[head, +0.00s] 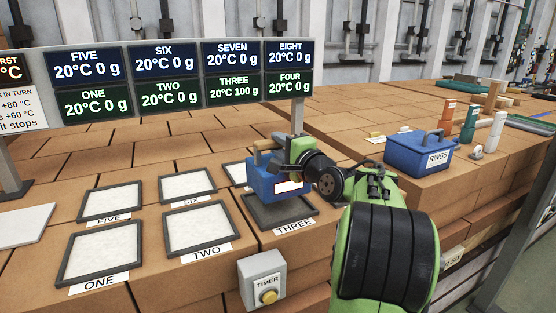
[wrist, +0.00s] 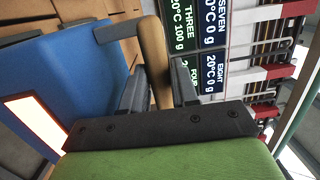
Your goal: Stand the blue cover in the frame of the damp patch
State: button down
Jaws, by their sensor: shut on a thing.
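My gripper (head: 277,146) is shut on the wooden handle of the blue cover (head: 262,185). In the wrist view the handle (wrist: 153,50) sits between my gripper's fingers (wrist: 160,85), with the cover (wrist: 60,75) at the left. The cover is a blue box with a white, red-edged label, held about upright over the far part of patch THREE. Patch THREE (head: 270,218) is dark grey inside its frame, unlike the pale patches; its far part is hidden. I cannot tell whether the cover touches it. The display board (head: 170,80) reads 100 g for THREE and 0 g for the others.
Pale framed patches ONE (head: 100,250), TWO (head: 197,228), FIVE (head: 110,200) and SIX (head: 187,183) lie to the left. A timer box (head: 262,275) stands in front. A blue RINGS box (head: 420,152) stands on the right-hand brick surface.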

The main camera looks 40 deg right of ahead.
jog(key=shift+d+f, duration=0.1)
jog(key=shift+f, duration=0.7)
notch_tip(320, 180, down, 4)
jog(key=shift+r+b, duration=0.15)
jog(key=shift+b, duration=0.85)
jog(key=shift+s+r, duration=0.1)
jog(key=c, duration=1.4)
grip_release()
jog(key=shift+f, duration=0.3)
jog(key=o, duration=0.6)
jog(key=shift+c, duration=0.2)
jog(key=s+a, duration=0.2)
jog(key=s, duration=1)
jog(key=shift+a+b, duration=0.15)
jog(key=shift+b, duration=0.3)
jog(key=shift+w, duration=0.1)
